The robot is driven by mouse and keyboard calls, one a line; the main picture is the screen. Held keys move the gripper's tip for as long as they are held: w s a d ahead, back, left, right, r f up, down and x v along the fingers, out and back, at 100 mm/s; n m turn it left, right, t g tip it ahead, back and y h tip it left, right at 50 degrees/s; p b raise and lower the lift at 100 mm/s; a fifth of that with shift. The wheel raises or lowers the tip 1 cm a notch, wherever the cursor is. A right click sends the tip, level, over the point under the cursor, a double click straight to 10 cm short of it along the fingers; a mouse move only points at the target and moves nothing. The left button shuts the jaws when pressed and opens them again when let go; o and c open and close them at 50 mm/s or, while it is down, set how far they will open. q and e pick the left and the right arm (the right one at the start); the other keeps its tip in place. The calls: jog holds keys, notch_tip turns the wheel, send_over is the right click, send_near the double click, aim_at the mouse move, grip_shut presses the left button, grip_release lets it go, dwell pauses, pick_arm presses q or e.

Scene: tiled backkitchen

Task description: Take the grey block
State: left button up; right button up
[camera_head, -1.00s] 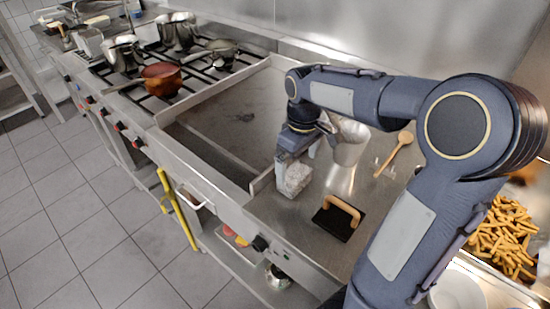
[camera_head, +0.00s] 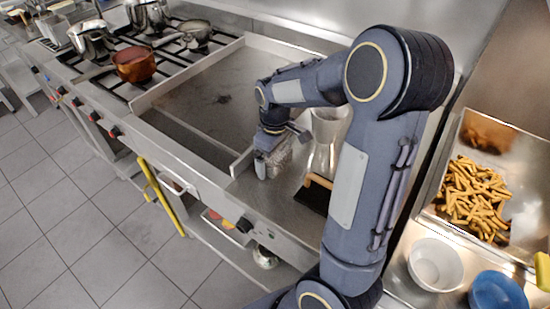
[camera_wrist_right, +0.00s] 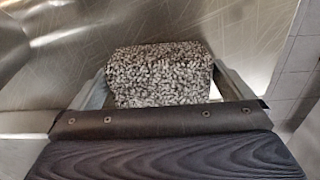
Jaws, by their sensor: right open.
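The grey block (camera_wrist_right: 160,74), speckled and rough, sits on the steel counter beside the griddle. In the head view the grey block (camera_head: 279,160) is partly hidden by my right gripper (camera_head: 268,165), which is lowered right at it. In the right wrist view the block lies between the two fingers of my right gripper (camera_wrist_right: 160,90), one on each side. The jaws are open; a small gap shows on the right, and I cannot tell whether the left finger touches. My left gripper is not in view.
A black press with a wooden handle (camera_head: 318,182) and a metal container (camera_head: 329,126) stand close by on the counter. The griddle (camera_head: 225,97) is empty. A copper pan (camera_head: 135,65) is on the stove. Fries (camera_head: 474,198), a white bowl (camera_head: 435,264) and a blue bowl (camera_head: 497,291) are at right.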

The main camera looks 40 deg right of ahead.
jog(key=c, duration=1.1)
jog(key=shift+o, duration=0.2)
jog(key=shift+r, duration=0.1)
